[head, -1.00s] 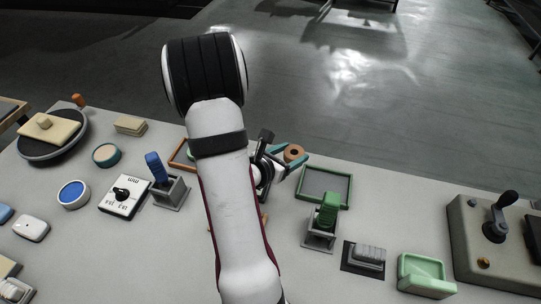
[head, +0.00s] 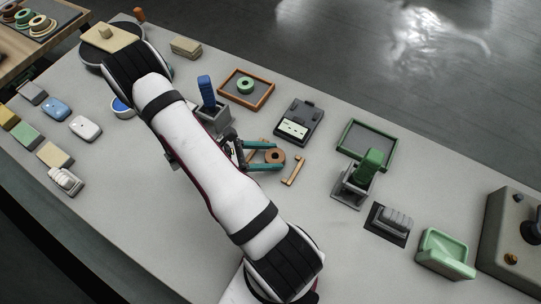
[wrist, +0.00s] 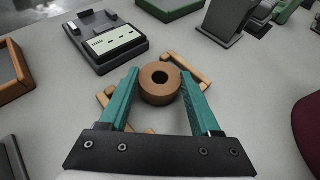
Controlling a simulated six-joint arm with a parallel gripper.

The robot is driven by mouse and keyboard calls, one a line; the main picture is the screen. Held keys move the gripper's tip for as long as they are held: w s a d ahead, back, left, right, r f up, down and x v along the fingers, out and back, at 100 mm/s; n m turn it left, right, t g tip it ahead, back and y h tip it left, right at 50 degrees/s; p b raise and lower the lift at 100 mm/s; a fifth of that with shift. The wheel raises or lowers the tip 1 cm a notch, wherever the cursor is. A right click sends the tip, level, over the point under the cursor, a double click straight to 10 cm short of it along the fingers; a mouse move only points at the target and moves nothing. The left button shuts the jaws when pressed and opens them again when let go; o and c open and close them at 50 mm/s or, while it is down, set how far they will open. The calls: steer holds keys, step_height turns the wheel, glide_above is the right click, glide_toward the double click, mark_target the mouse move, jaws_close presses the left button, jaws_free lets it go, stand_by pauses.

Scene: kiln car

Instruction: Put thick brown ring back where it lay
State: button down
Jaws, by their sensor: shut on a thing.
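The thick brown ring (wrist: 160,96) is held between the two teal fingertips of my gripper (wrist: 160,76). In the head view the ring (head: 274,163) shows at the end of my gripper (head: 280,156), near the middle of the table. Tan corner brackets (wrist: 201,68) lie on the table behind and on both sides of the ring in the wrist view. One bracket (head: 293,170) shows just right of the ring in the head view. The ring appears to be over the space between the brackets; its height above the table is hard to tell.
A dark grey device (head: 299,122) with a pale panel stands beyond the ring. An orange-brown tray (head: 268,97) holds a green ring (head: 246,86). A green-rimmed tray (head: 391,156) and a green-handled clamp (head: 370,166) stand to the right. Bare table lies nearer, right of my arm.

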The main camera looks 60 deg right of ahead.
steer(key=shift+f, duration=0.35)
steer(key=shift+c, duration=0.5)
jaws_free()
steer(key=shift+f, duration=0.15)
